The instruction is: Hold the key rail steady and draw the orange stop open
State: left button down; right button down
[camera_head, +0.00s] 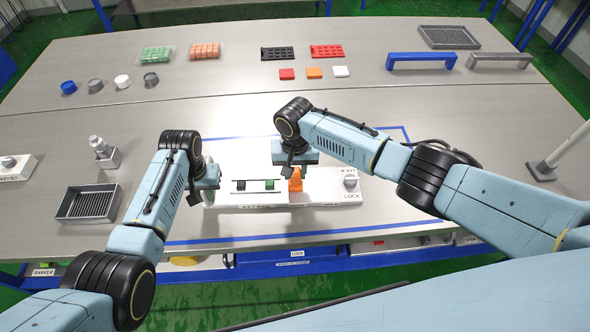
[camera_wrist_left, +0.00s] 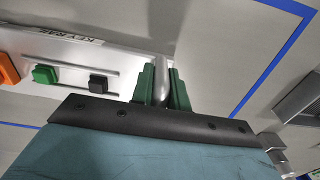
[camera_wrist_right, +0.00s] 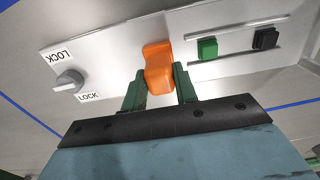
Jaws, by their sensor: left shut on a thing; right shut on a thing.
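The white key rail (camera_head: 255,201) lies on the table inside a blue taped outline. Its top carries a black slider (camera_head: 241,185), a green slider (camera_head: 270,184) and the orange stop (camera_head: 296,182). A grey lock knob (camera_wrist_right: 69,80) between two LOCK labels sits at the other end. My left gripper (camera_wrist_left: 163,88) is shut on a grey handle post (camera_wrist_left: 163,68) at the rail's end by the black slider. My right gripper (camera_wrist_right: 160,84) is shut on the orange stop (camera_wrist_right: 157,62), its green fingers on either side. In the head view my arms partly hide the rail.
A grey slotted tray (camera_head: 88,203) and a small metal fixture (camera_head: 104,153) stand to the left. Coloured blocks, caps and black and red racks lie at the back. Blue (camera_head: 421,60) and grey handles stand at back right. A pole (camera_head: 556,155) stands at the right edge.

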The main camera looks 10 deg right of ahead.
jog(key=d, duration=0.2)
jog(key=s+d, duration=0.1)
jog(key=d, duration=0.4)
jog(key=shift+s, duration=0.25)
pick_arm(q)
jog(key=shift+a, duration=0.1)
pick_arm(e)
jog(key=shift+d, duration=0.3)
jog(key=c, duration=1.2)
grip_release()
jog(key=shift+o, duration=0.6)
jog(key=shift+a, duration=0.1)
jog(key=shift+r, duration=0.1)
jog(key=shift+r, duration=0.25)
notch_tip(320, 180, up, 11)
jog(key=shift+r, duration=0.2)
